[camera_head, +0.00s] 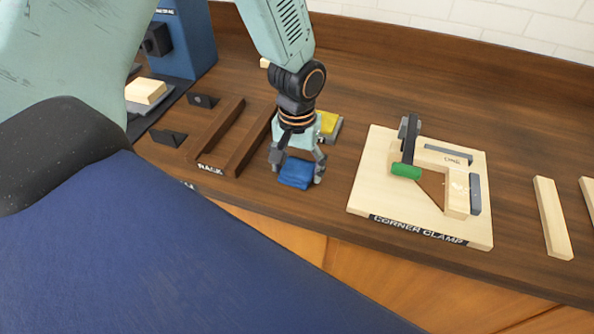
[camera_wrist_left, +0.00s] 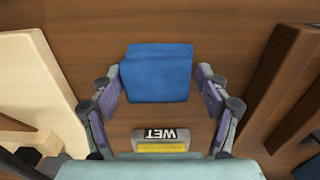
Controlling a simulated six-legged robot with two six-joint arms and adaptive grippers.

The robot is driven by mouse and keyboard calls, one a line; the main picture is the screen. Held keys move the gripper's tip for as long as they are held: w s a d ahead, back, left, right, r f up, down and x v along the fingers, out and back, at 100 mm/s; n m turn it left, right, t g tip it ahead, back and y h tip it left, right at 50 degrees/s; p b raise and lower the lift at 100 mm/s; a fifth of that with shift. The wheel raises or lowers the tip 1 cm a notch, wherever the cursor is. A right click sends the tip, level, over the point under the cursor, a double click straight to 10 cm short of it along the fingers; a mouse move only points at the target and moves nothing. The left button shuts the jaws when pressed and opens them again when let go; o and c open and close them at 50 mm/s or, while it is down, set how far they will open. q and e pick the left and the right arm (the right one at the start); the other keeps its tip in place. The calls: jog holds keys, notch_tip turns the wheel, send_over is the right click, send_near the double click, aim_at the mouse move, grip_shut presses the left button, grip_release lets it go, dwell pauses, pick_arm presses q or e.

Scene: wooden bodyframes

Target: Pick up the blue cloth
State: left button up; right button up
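The blue cloth (camera_head: 296,173) lies folded on the wooden bench near its front edge, between the rack and the corner clamp. It also shows in the left wrist view (camera_wrist_left: 157,75), flat on the bench. My left gripper (camera_head: 297,172) points down over the cloth, with its fingers apart on either side of it. In the left wrist view, the fingers (camera_wrist_left: 158,80) are open, with the cloth between and just beyond their tips; I cannot tell whether they touch it. My right gripper is not in view.
Behind the cloth sits a yellow item on a grey holder (camera_head: 329,124), labelled WET in the left wrist view. The dark rack (camera_head: 235,148) is left, and the corner clamp board (camera_head: 365,192) is right. Wooden strips (camera_head: 553,218) lie at far right. A blue machine (camera_head: 188,38) stands at back left.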

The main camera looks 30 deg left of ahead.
aim_at(297, 168)
pick_arm(q)
jog(key=shift+s+d+r, duration=0.15)
jog(key=shift+s+d, duration=0.05)
jog(key=c, duration=0.4)
jog(key=shift+c, duration=1.3)
jog(key=shift+w+a, duration=0.15)
jog(key=shift+w, duration=0.05)
notch_tip(297, 168, up, 10)
jog(key=shift+f+p, duration=0.2)
jog(key=shift+p, duration=0.25)
jog(key=shift+s+r, duration=0.1)
jog(key=shift+r, duration=0.1)
